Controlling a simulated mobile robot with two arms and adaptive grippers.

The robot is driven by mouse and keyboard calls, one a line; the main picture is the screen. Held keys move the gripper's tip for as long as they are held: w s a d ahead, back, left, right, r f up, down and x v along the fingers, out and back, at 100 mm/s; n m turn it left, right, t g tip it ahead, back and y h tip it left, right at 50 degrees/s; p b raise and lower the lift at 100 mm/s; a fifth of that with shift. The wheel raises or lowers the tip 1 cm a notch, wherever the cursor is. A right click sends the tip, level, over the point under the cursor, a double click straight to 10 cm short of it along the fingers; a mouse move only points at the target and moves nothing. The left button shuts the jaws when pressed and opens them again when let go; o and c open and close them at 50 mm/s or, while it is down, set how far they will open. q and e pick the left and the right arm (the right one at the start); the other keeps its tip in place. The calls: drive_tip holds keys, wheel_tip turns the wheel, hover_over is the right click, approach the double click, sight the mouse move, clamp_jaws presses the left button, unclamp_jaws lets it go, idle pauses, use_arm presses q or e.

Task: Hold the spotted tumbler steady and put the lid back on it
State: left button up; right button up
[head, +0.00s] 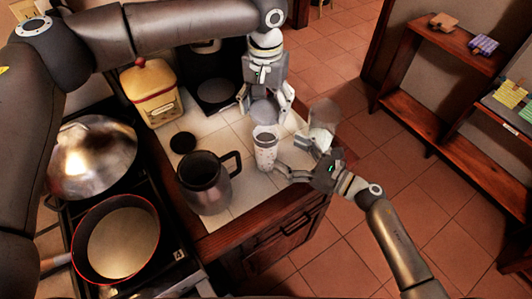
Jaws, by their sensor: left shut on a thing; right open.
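The spotted tumbler (265,152) stands upright near the right side of the tiled counter, pale with small dark spots and open at the top. My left gripper (265,108) is above and behind it, shut on a round grey lid (264,114). The lid appears just above the tumbler's far rim; I cannot tell whether they touch. My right gripper (290,155) is open at the tumbler's right side. One of its fingers reaches close to the tumbler's lower part, and contact is unclear.
A dark metal jug (203,184) with a black handle stands left of the tumbler, near a flat black disc (183,142). A yellow canister (151,92) and a black appliance (216,90) stand behind. The stove with a red-rimmed pan (115,243) is left.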

sight(275, 147)
drive_tip(key=x, duration=0.7)
drive_tip(key=shift+w+a, duration=0.25)
drive_tip(key=shift+a, duration=0.05)
drive_tip(key=c, duration=1.5)
use_arm(q)
drive_tip(key=shift+f, duration=2.5)
use_arm(e)
drive_tip(key=shift+c, duration=0.2)
use_arm(q)
drive_tip(key=shift+f, duration=0.9)
drive_tip(key=shift+f, duration=0.5)
